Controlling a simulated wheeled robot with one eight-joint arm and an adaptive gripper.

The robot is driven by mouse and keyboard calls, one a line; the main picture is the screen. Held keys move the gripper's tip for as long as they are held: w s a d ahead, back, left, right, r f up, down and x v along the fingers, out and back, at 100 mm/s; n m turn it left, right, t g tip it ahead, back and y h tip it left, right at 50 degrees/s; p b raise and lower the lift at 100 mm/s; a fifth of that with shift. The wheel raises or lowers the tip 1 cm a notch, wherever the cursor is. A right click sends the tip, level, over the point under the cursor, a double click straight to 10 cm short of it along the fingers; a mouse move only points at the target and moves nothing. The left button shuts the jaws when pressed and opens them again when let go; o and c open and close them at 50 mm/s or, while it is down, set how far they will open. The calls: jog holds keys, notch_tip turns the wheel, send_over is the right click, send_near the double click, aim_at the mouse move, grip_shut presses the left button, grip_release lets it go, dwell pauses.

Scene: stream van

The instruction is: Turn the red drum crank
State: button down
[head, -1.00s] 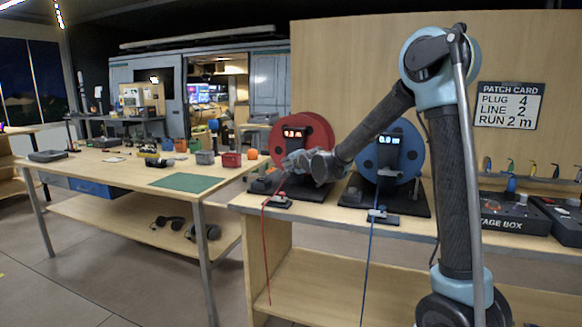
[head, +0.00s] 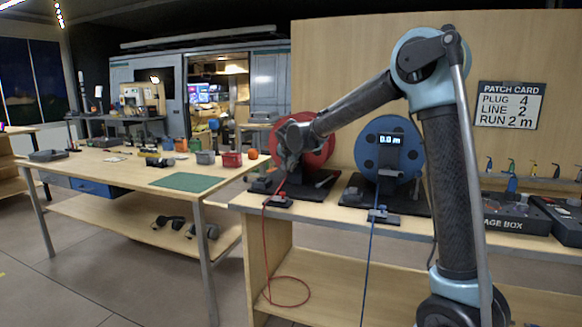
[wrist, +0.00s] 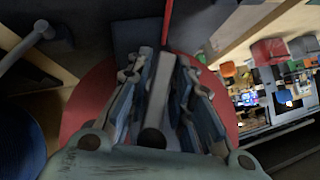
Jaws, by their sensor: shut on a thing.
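The red drum (head: 325,152) stands upright on a black base on the bench, left of the blue drum. My gripper (head: 290,147) is in front of its left side and hides its display. In the wrist view the red drum (wrist: 88,95) shows behind my fingers. My gripper (wrist: 160,75) is shut on the pale grey crank handle (wrist: 158,95), which lies between the two fingers. The rest of the crank is hidden. A red cable (head: 265,240) runs down from the drum through a small guide and hangs in a loop below the bench top.
The blue drum (head: 362,150), with its display reading 0.0 m, stands close on the right, with a blue cable (head: 370,262) hanging down. A stage box (head: 502,212) is farther right. A table with a green mat (head: 187,182) stands left.

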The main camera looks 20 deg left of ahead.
jog(key=n+h, duration=0.1)
jog(key=h, duration=0.1)
jog(key=n+h, duration=0.1)
jog(key=h, duration=0.2)
jog(key=shift+n+g, duration=0.3)
jog(key=shift+n, duration=0.1)
jog(key=shift+n+h, duration=1.3)
jog(key=shift+h, duration=1.2)
jog(key=shift+n+t+h, duration=0.6)
jog(key=shift+n+h, duration=0.7)
jog(key=shift+h, duration=0.5)
jog(key=shift+f+n+t+h, duration=0.1)
jog(key=shift+n+t+h, duration=0.7)
jog(key=shift+n+h, duration=0.7)
jog(key=c, duration=1.6)
grip_release()
jog(key=shift+o, duration=0.2)
jog(key=v, duration=1.2)
